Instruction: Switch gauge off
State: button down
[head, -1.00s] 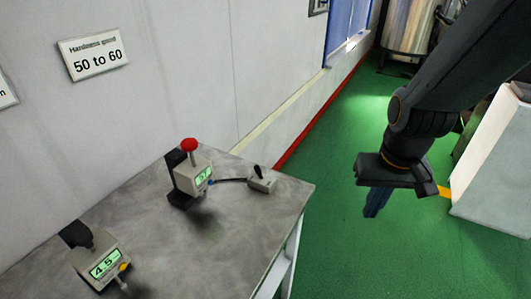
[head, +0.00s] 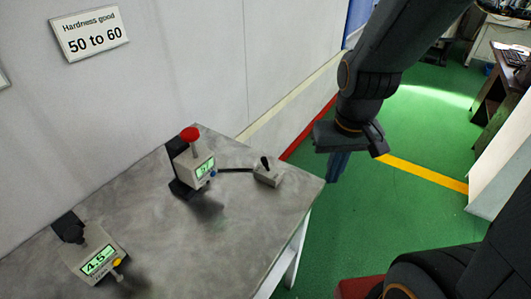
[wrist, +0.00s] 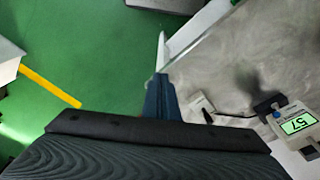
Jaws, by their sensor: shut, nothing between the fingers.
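A hardness gauge (head: 197,170) with a red knob on top stands on the grey table. Its green display is lit, and it reads 57 in the wrist view (wrist: 297,123). A blue button shows beside the display. A cable joins it to a small grey box (head: 267,172) with a black lever, near the table's right edge. A second gauge (head: 93,260) at the lower left has a lit display reading 4.5 and a yellow button. My gripper (head: 338,166) is shut and empty, pointing down just past the table's right edge, right of the grey box.
The grey table (head: 225,240) is bare between and in front of the gauges. A wall with a sign (head: 88,33) reading "Hardness good 50 to 60" stands behind it. Green floor (head: 400,210) lies open to the right, with a yellow line (head: 425,174).

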jog(key=w+a+f+g+y+b, duration=0.1)
jog(key=w+f+y, duration=0.1)
jog(key=w, duration=0.1)
jog(key=w+a+f+m+g+y+b, duration=0.1)
jog(key=w+a+f+g+y, duration=0.1)
jog(key=w+a+f+g+y+b, duration=0.1)
jog(key=w+f+g+y, duration=0.1)
jog(key=w+y, duration=0.1)
jog(key=shift+w+a+f+m, duration=0.1)
jog(key=shift+w+a+m, duration=0.2)
jog(key=shift+w+m, duration=0.1)
jog(key=w+t+y+b, duration=0.1)
jog(key=w+y+b, duration=0.1)
jog(key=w+y, duration=0.5)
jog(key=w, duration=0.4)
jog(key=shift+w+a+t+y, duration=0.2)
jog(key=shift+w+t+y, duration=0.1)
jog(key=shift+w, duration=0.05)
jog(key=shift+a, duration=0.1)
